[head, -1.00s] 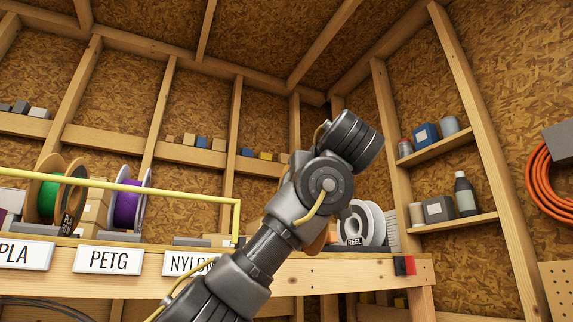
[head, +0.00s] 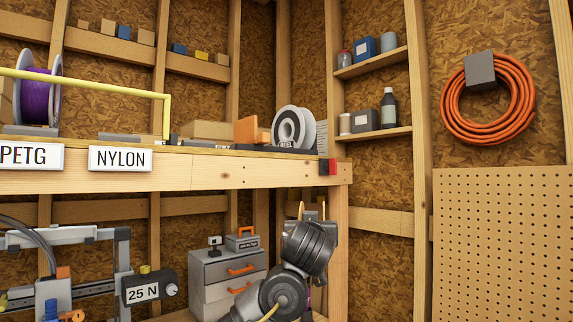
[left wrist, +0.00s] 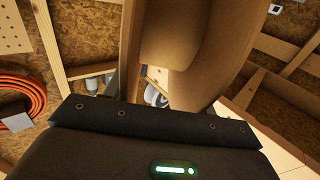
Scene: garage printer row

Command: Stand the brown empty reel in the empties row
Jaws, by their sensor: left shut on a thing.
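The brown reel (left wrist: 190,50) fills the upper middle of the left wrist view, very close to the camera. My left gripper (left wrist: 150,125) shows there as a dark body below the reel. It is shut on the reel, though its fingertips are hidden. My right gripper is not in view.
An orange block (head: 246,130) and a cardboard box (head: 205,130) are left of the white reel. A yellow rail (head: 90,84) runs along the shelf at left, above the NYLON sign (head: 120,159). A grey drawer cabinet (head: 225,278) stands below the shelf.

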